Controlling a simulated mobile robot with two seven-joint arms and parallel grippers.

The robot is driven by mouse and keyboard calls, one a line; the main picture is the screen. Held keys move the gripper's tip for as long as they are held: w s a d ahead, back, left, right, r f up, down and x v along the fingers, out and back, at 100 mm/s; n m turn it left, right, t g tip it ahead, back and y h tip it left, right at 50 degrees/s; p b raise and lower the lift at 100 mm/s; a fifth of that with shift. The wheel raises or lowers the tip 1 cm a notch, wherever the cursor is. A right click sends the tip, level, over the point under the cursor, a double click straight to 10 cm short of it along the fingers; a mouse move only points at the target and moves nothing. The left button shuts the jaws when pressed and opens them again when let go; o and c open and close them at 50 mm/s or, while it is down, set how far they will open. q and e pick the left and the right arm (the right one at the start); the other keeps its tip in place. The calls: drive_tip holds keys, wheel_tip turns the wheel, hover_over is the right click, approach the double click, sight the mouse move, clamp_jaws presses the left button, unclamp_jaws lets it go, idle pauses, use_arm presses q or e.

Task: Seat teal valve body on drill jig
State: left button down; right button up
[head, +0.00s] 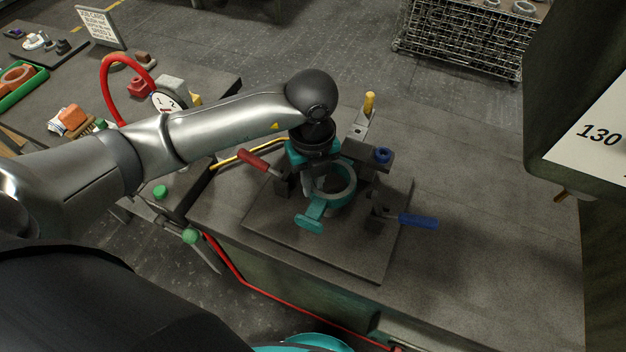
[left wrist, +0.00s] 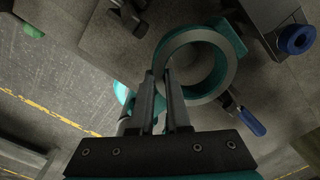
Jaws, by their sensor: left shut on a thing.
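The teal valve body (head: 311,217) is a ring with a bare metal rim and a flanged branch, over the middle of the drill jig's dark base plate (head: 275,237). My left gripper (head: 320,185) points down and is shut on the ring's wall. In the left wrist view the fingers (left wrist: 165,76) straddle the wall of the valve body (left wrist: 222,84), one inside the bore. I cannot tell whether the body touches the plate. The jig has a red-handled clamp (head: 253,159), a blue-handled clamp (head: 416,221) and a post with a blue bush (head: 383,155). My right gripper is out of view.
A yellow-topped upright (head: 368,104) stands behind the jig. The bench top (head: 480,235) is clear to the right. A dark cabinet with a label (head: 597,132) overhangs at right.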

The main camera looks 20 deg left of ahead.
sight(313, 186)
use_arm(q)
drive_tip(key=shift+r, duration=0.2)
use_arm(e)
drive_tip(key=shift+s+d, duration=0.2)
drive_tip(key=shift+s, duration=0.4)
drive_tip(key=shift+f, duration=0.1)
use_arm(q)
drive_tip(key=shift+w+m, duration=0.1)
drive_tip(key=shift+m, duration=0.2)
drive_tip(key=shift+f+b, duration=0.15)
drive_tip(key=shift+b, duration=0.15)
drive_tip(key=shift+f+b, duration=1.35)
drive_tip(key=shift+f, duration=0.5)
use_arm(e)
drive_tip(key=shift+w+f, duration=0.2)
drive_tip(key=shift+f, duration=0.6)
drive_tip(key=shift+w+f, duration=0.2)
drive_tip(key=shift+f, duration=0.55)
use_arm(q)
drive_tip(key=shift+f, duration=0.2)
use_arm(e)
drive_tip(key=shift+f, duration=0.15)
use_arm(q)
drive_tip(key=shift+f+b, duration=0.45)
drive_tip(key=shift+f, duration=0.05)
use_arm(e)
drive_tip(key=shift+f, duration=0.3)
